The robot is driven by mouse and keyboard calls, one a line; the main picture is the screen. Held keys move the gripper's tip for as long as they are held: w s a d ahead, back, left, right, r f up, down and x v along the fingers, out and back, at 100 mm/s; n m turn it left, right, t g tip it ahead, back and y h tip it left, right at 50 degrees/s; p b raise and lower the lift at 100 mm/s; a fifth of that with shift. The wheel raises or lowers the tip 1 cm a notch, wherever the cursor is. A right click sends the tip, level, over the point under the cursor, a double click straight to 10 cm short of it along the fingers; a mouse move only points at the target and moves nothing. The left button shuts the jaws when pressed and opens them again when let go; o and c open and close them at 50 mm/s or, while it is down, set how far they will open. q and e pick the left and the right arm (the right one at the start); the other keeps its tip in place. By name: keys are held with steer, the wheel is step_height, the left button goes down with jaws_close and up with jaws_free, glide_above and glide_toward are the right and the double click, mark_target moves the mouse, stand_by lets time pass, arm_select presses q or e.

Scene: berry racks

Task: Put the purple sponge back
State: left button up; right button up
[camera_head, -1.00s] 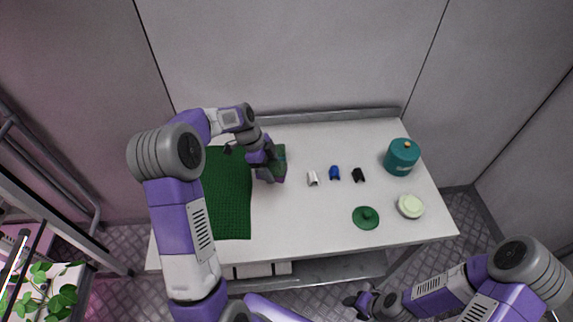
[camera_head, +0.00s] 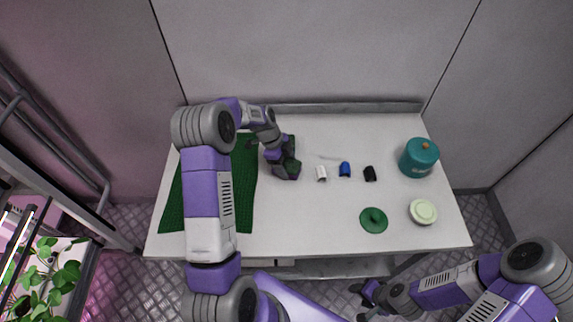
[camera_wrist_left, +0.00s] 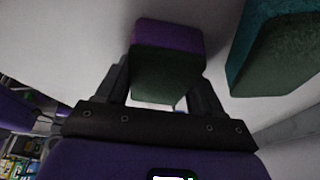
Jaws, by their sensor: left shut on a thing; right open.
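The purple sponge (camera_wrist_left: 168,36) has a dark green side and sits between the fingers of my left gripper (camera_wrist_left: 163,88) in the left wrist view. The left gripper is shut on it. In the head view my left gripper (camera_head: 283,168) is over the table, just right of the green mat, and its own parts largely hide the sponge. A second sponge, teal with a dark green side (camera_wrist_left: 285,60), is to the right in the left wrist view, apart from the held one. My right gripper (camera_head: 368,300) is open and empty, in front of the table's near edge.
The white table (camera_head: 310,225) holds a dark green mat (camera_head: 242,190) at left. White (camera_head: 321,173), blue (camera_head: 345,169) and black (camera_head: 370,173) small items stand in a row. A teal canister (camera_head: 419,158), green lid (camera_head: 373,220) and pale round dish (camera_head: 423,212) are at right. The front middle is clear.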

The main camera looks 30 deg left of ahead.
arm_select(q)
steer(key=o, duration=1)
steer(key=shift+r, duration=0.2)
steer(key=p+v, duration=0.1)
steer(key=v, duration=1)
steer(key=shift+r, duration=0.35)
steer(key=shift+a, duration=0.1)
steer(key=shift+r+p, duration=0.1)
steer(key=shift+p, duration=0.25)
